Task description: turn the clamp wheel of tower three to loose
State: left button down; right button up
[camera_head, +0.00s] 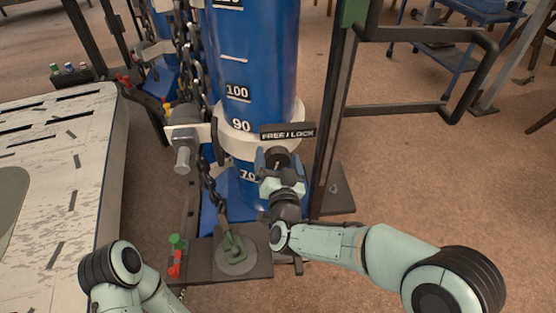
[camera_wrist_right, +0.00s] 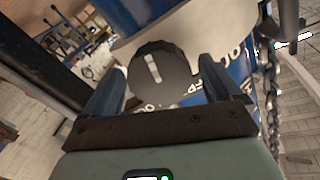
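The clamp wheel (camera_wrist_right: 167,80) is a dark round knob with a white bar mark, which is nearly upright in the right wrist view. It sits on the white clamp collar (camera_head: 228,142) of the blue tower (camera_head: 252,60), under a FREE/LOCK plate (camera_head: 288,132). My right gripper (camera_head: 280,162) is at the wheel. In the wrist view its two blue fingers (camera_wrist_right: 160,72) are spread on either side of the wheel, close to its rim; contact is unclear. In the head view the gripper mostly hides the wheel. My left gripper is out of view. No tower number is readable.
A heavy chain (camera_head: 197,75) hangs at the tower's left, beside a grey cylinder fitting (camera_head: 183,155). A dark upright post (camera_head: 333,110) stands just right of my gripper, with a bar frame (camera_head: 468,75) extending right. A pale bench (camera_head: 85,180) fills the left.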

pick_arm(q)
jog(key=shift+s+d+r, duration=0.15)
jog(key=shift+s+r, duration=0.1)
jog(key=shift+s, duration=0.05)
pick_arm(e)
jog(key=s+d, duration=0.1)
jog(key=s, duration=1.2)
jog(key=shift+s+d, duration=0.15)
jog(key=shift+s, duration=0.05)
